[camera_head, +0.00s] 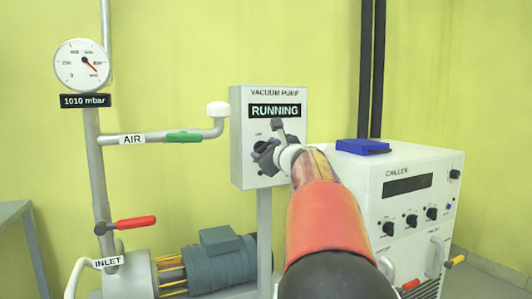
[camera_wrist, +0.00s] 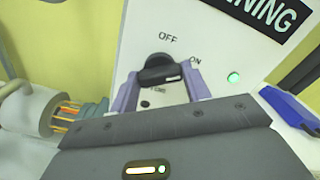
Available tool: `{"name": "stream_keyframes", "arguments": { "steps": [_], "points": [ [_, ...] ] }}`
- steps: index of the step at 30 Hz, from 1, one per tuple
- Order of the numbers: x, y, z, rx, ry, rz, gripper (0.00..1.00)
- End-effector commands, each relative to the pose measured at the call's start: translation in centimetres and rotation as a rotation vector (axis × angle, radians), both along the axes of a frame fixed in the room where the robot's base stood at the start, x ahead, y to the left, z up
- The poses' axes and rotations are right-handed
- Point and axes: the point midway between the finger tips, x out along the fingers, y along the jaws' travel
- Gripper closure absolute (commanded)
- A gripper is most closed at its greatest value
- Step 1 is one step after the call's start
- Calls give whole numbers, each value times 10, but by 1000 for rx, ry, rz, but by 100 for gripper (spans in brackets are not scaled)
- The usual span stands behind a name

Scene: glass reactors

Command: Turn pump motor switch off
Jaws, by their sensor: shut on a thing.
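The vacuum pump box (camera_head: 238,150) is grey-white, on a post, and its display (camera_head: 275,111) reads RUNNING. In the wrist view the black pump motor switch (camera_wrist: 160,70) is a rotary knob on the panel, with OFF printed above it and ON to its upper right. Its white mark is on its right side. My gripper (camera_wrist: 160,88) is shut on the knob, with one pale purple finger on each side. In the head view my gripper (camera_head: 267,157) is at the box's front and hides the knob. A green light (camera_wrist: 233,78) is lit right of the knob.
The chiller (camera_head: 425,180) stands to the right with a blue object (camera_head: 362,147) on top. The pump motor (camera_head: 215,262) lies below left. Pipes with a green AIR handle (camera_head: 184,137), a red handle (camera_head: 136,223) and a pressure gauge (camera_head: 82,65) stand at the left.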

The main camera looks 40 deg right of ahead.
Motion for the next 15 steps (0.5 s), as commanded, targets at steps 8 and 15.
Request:
{"name": "stream_keyframes", "arguments": {
  "steps": [8, 15],
  "points": [
    [1, 1, -4, -182, 42, 3, 76],
    [1, 1, -5, -402, 95, 1, 76]
  ]
}}
